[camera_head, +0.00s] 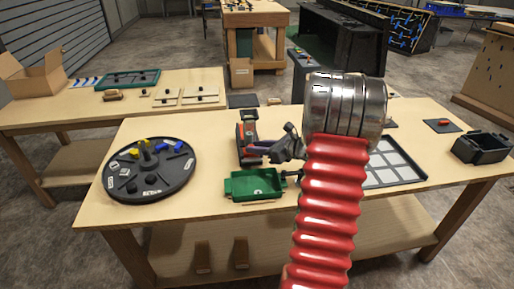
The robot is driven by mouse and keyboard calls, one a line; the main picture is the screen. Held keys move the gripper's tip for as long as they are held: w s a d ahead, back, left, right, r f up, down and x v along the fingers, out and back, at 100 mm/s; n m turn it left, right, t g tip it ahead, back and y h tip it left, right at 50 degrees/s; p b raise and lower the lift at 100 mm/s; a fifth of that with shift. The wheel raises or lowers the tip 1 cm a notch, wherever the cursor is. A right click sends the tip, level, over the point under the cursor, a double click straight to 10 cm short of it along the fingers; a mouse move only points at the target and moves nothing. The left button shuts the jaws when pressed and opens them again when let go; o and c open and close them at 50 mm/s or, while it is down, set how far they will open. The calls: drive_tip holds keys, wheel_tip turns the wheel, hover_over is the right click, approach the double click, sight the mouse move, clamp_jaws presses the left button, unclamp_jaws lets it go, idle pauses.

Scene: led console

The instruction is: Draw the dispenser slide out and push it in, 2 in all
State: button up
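The dispenser appears to be the upright black and orange-red unit (246,136) on the near table, left of my arm. My gripper (268,150), dark grey, reaches left from behind my arm, and its tips are at the dispenser's right front side. I cannot tell whether they touch it or hold its slide. The slide is not clearly visible; the gripper covers part of the dispenser's lower front. The gap between the fingers is too small to make out.
A green tray (236,188) sits just in front of the dispenser. A round black board (122,181) with yellow and blue pieces lies left. A panel with pale squares (410,172) and a black bin (466,153) are right. My red-sleeved arm hides the table's middle right.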

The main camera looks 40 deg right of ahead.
drive_tip(key=shift+c, duration=0.5)
clamp_jaws()
drive_tip(key=s+a, duration=0.6)
drive_tip(key=s, duration=0.3)
drive_tip(key=shift+a, duration=0.15)
drive_tip(key=shift+s, duration=0.1)
drive_tip(key=shift+o, duration=0.5)
unclamp_jaws()
drive_tip(key=shift+s, duration=0.1)
